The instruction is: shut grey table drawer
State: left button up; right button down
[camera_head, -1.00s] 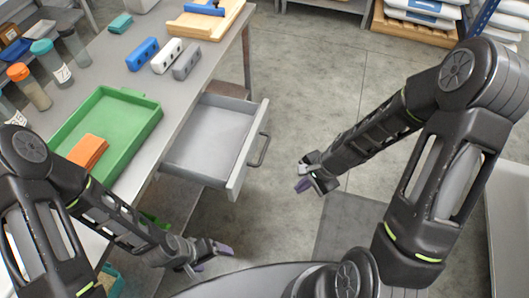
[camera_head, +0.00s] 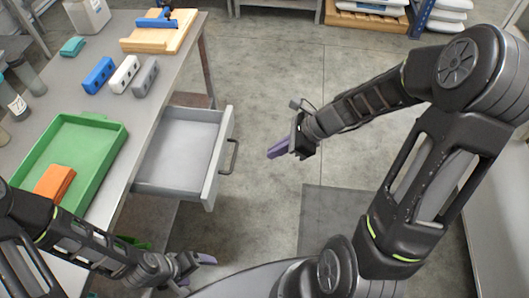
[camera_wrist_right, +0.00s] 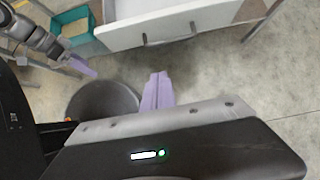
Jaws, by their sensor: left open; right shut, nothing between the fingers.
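The grey table drawer (camera_head: 181,152) is pulled out from under the grey table (camera_head: 105,118), empty inside, with a dark bar handle (camera_head: 229,156) on its front. In the right wrist view the drawer's pale front (camera_wrist_right: 168,30) shows at the top. My right gripper (camera_head: 279,149) is shut and empty. It hangs over the floor to the right of the handle, clear of it; its purple fingers (camera_wrist_right: 157,91) meet in the right wrist view. My left gripper (camera_head: 196,270) is open and empty, low in front of the drawer's near side, apart from it.
On the table are a green tray (camera_head: 112,165) with an orange block (camera_head: 54,183), blue, white and grey blocks (camera_head: 123,75), and a wooden board (camera_head: 159,31). Bare floor (camera_head: 262,75) lies right of the drawer. A grey surface (camera_head: 510,190) stands at far right.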

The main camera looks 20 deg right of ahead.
pick_arm(q)
jog(key=shift+f+b, duration=0.8)
jog(key=shift+f, duration=0.05)
pick_arm(e)
jog(key=w+a+r+x, duration=0.1)
jog(key=x, duration=1.1)
jog(key=shift+a+r, duration=0.2)
jog(key=shift+a, duration=0.2)
